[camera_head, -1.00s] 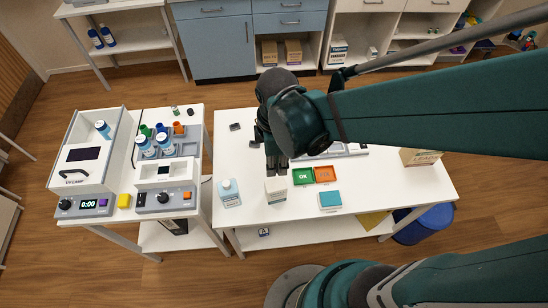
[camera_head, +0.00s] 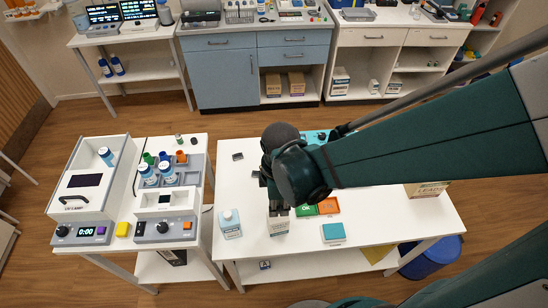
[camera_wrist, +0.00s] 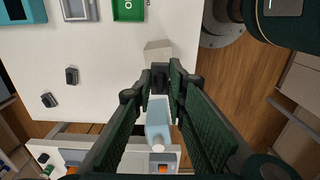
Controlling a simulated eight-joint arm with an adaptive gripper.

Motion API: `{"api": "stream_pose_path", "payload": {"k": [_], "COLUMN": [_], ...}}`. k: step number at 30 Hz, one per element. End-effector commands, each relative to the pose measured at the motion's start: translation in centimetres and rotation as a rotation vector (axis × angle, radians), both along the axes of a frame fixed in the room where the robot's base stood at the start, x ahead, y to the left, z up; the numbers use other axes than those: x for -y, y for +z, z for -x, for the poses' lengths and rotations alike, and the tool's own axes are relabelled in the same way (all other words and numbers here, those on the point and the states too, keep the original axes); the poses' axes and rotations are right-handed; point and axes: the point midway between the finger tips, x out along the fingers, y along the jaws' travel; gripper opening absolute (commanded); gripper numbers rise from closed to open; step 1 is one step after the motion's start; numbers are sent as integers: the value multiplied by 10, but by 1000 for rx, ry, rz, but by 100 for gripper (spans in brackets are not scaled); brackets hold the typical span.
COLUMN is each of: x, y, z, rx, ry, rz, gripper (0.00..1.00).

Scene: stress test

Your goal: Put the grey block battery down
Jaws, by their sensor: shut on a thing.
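The fingertips partly hide the block. A green tray (camera_head: 306,210) and an orange tray (camera_head: 328,206) lie to the right of the box.
A pale blue bottle (camera_head: 230,224) stands left of the gripper; a teal-topped box (camera_head: 333,232) is to the right. Two small dark blocks (camera_wrist: 71,76) (camera_wrist: 48,100) lie on the table. A cart with a lamp box (camera_head: 90,185) stands to the left.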

Motion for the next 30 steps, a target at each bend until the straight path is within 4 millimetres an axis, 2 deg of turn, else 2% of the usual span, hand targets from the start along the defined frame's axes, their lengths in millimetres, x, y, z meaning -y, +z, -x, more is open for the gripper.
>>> {"api": "stream_pose_path", "payload": {"k": [8, 21, 30], "x": [0, 0, 0], "y": [-5, -35, -37], "z": [0, 0, 0], "rx": [0, 0, 0], "ry": [0, 0, 0], "rz": [0, 0, 0], "gripper": [4, 4, 4]}}
